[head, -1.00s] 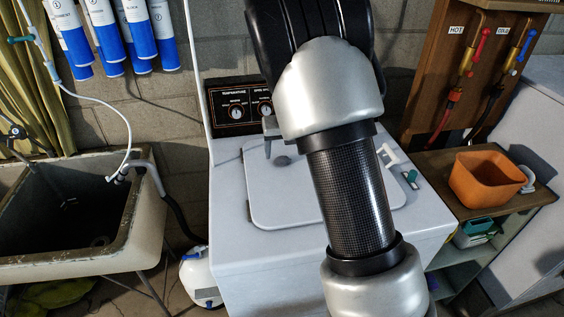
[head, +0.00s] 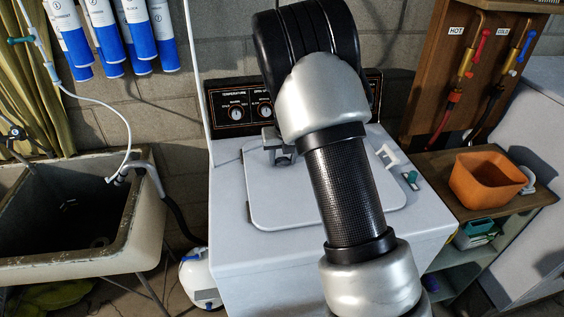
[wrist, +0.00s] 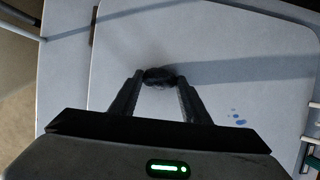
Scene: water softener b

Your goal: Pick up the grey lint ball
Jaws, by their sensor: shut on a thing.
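The grey lint ball (wrist: 160,75) shows in the wrist view as a dark fuzzy clump between the tips of my gripper (wrist: 160,80). The two fingers press it from either side, so my gripper is shut on it. In the head view my gripper (head: 283,155) is low over the back left of the white washer lid, partly behind my arm. The lint ball cannot be made out there. I cannot tell whether it still touches the lid.
The washer lid (head: 265,205) is mostly clear, with blue spots (wrist: 238,119) on it. A white bracket-like item (head: 387,156) and a small teal item (head: 411,178) lie at its right. The control panel (head: 232,106) rises behind. An orange pot (head: 487,180) stands on the right shelf.

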